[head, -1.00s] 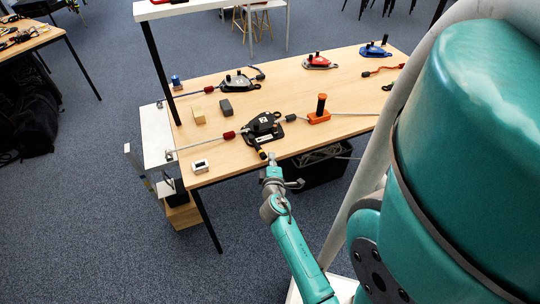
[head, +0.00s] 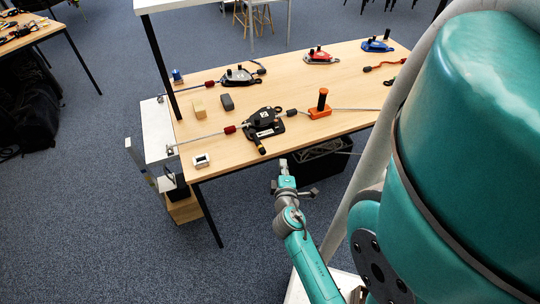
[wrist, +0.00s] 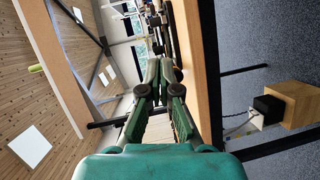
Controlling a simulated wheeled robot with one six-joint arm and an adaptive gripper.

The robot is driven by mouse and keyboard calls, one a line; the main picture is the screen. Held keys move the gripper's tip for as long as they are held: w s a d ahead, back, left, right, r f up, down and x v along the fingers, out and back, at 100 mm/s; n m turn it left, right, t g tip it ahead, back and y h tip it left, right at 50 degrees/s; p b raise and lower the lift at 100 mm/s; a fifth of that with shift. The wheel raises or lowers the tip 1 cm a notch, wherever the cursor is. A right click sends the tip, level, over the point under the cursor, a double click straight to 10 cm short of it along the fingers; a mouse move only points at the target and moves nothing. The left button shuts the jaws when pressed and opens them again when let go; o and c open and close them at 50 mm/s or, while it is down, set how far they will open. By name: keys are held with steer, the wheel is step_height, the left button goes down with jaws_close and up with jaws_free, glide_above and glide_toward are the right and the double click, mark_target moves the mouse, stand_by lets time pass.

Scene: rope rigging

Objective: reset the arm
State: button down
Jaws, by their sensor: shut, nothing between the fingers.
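My gripper (head: 284,167) is just off the front edge of the wooden table (head: 231,155) in the head view, at the end of my teal arm. In the wrist view my gripper (wrist: 161,62) shows its dark fingers closed together with nothing between them. It is apart from the black rigging device (head: 264,123) on the table, which has a rope with a red sleeve running left and a rope running right.
On the table are an orange block with a black post (head: 321,105), a small white box (head: 201,161), a wooden block (head: 199,106), and grey, red and blue pulley devices towards the back. A dark crate (head: 320,166) stands under the table. Floor in front is clear.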

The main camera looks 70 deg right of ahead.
steer(key=a+f+t+y, duration=0.1)
steer(key=a+t+y, duration=0.65)
steer(key=a, duration=1.85)
steer(key=s+a+r+m+t+y, duration=0.1)
steer(key=s+a+r+m+y, duration=0.1)
steer(key=s+a+r+y, duration=0.6)
steer(key=s+a+r, duration=0.2)
steer(key=a, duration=0.2)
steer(key=shift+a+r+t, duration=0.3)
steer(key=shift+a+t, duration=0.05)
steer(key=shift+a, duration=0.05)
